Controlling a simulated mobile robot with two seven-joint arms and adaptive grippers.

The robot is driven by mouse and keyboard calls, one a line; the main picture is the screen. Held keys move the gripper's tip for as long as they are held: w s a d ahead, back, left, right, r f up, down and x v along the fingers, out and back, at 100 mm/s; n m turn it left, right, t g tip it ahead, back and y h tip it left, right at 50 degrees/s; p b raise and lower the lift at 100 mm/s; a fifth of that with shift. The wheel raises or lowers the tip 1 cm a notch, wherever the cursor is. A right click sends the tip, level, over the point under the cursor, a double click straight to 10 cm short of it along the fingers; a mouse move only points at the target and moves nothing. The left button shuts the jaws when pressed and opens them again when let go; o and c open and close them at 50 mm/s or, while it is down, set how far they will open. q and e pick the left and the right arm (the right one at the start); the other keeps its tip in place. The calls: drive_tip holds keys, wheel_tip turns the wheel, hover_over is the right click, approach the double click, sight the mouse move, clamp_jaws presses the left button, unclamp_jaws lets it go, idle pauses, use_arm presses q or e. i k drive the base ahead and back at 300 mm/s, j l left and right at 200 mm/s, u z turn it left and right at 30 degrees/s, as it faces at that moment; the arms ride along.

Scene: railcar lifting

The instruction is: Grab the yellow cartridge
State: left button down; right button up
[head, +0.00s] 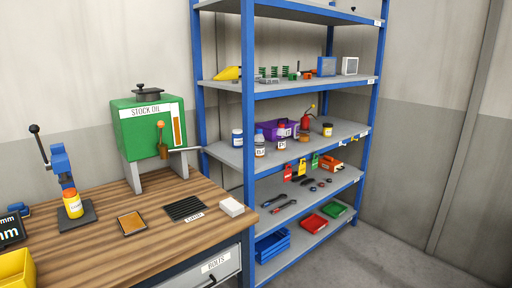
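A small yellow cylinder with a white label and an orange-red top, which looks like the yellow cartridge (73,205), stands upright at the left. It is on the black base plate (88,221) of a blue lever press (61,162) on the wooden workbench. Neither of my grippers shows in the head view, and nothing is seen touching the cartridge.
A blue shelf rack (249,130) stands right.

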sight(74, 206)
drive_tip(key=u, duration=1.25)
